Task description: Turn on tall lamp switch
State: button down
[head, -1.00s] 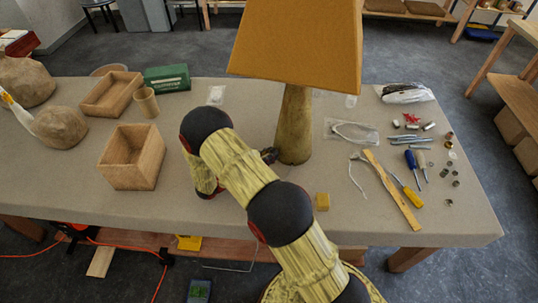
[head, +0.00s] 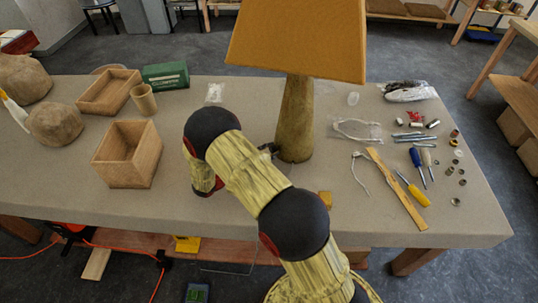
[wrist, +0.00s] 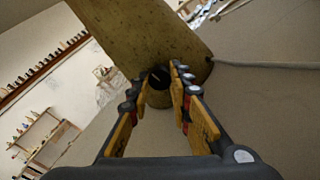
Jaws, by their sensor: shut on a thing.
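The tall lamp stands upright on the table, with an orange shade (head: 298,42) and a tapered olive-brown stem (head: 297,115). In the wrist view the stem (wrist: 140,32) crosses the top, tilted by the camera angle. In the head view my gripper (head: 268,149) is a small dark shape at the left of the stem's foot, mostly hidden by my arm.
An open wooden box (head: 128,155), a wooden tray (head: 108,92) and a green box (head: 166,77) stand at the left. Screwdrivers (head: 418,168), a wooden strip (head: 398,190) and small parts lie at the right. A yellow block (head: 325,198) lies near my arm.

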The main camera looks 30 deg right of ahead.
jog(key=m+b, duration=0.3)
jog(key=m, duration=0.2)
jog(key=shift+f+m+b, duration=0.1)
jog(key=shift+m+b, duration=0.2)
jog(key=shift+b, duration=0.1)
jog(key=shift+m+b, duration=1.35)
jog(key=shift+m, duration=0.45)
jog(key=c, duration=1.7)
grip_release()
jog(key=shift+r, duration=0.2)
jog(key=shift+o, duration=0.4)
jog(key=a, duration=1.2)
jog(key=shift+s, duration=0.35)
